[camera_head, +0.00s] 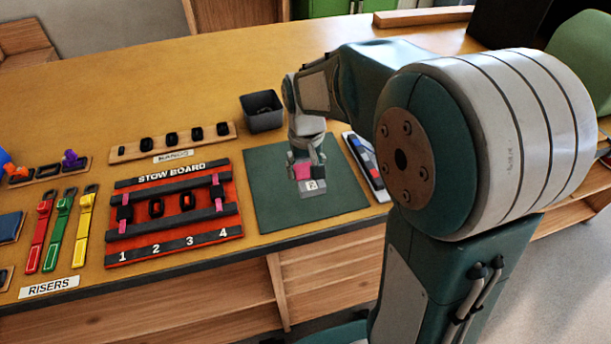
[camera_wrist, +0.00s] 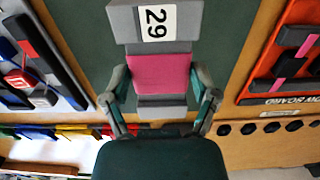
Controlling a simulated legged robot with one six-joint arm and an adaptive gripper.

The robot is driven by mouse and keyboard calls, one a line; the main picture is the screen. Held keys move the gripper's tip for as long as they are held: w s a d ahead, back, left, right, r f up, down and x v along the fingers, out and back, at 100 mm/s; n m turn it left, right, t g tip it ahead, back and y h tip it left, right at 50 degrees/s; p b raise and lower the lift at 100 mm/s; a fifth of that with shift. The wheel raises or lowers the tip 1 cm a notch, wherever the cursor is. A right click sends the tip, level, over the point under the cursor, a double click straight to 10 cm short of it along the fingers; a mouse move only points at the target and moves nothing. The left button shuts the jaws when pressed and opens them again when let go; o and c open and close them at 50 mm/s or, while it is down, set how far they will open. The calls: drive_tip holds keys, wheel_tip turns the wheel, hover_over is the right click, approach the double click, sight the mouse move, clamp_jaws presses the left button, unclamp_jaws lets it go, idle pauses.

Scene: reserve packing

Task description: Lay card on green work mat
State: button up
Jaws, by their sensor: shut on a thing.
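The card (camera_wrist: 155,26) is grey with a pink middle and a white label reading 29. In the head view, the card (camera_head: 307,190) is over the green work mat (camera_head: 272,205), near its middle. My gripper (camera_head: 305,168) points down over the mat and is shut on the card. In the wrist view, the fingers of my gripper (camera_wrist: 163,98) grip the card at its two sides, by the pink part. The green mat (camera_wrist: 226,40) shows behind the card. I cannot tell whether the card touches the mat. Nothing else lies on the mat.
Left of the mat is the red stow board (camera_head: 174,210) with black bars. A dark bin (camera_head: 262,112) stands behind the mat. A pale tray (camera_head: 366,165) with small coloured pieces lies close to its right. Red, green and yellow straps (camera_head: 60,230) lie at the left.

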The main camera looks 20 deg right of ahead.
sight(306, 162)
drive_tip(key=w+f, duration=0.2)
drive_tip(key=f, duration=0.1)
drive_tip(key=shift+w+d+f, duration=0.25)
drive_tip(key=shift+w+d, duration=0.1)
drive_tip(key=shift+w+a+f, duration=0.2)
drive_tip(key=shift+w+f, duration=0.15)
drive_tip(key=shift+f, duration=0.15)
wheel_tip(306, 162, down, 2)
drive_tip(key=shift+f, duration=0.25)
drive_tip(key=shift+d+f, duration=0.25)
drive_tip(key=shift+d, duration=0.1)
drive_tip(key=o, duration=0.6)
drive_tip(key=shift+a, duration=0.1)
drive_tip(key=shift+o, duration=0.2)
drive_tip(key=shift+a, duration=0.15)
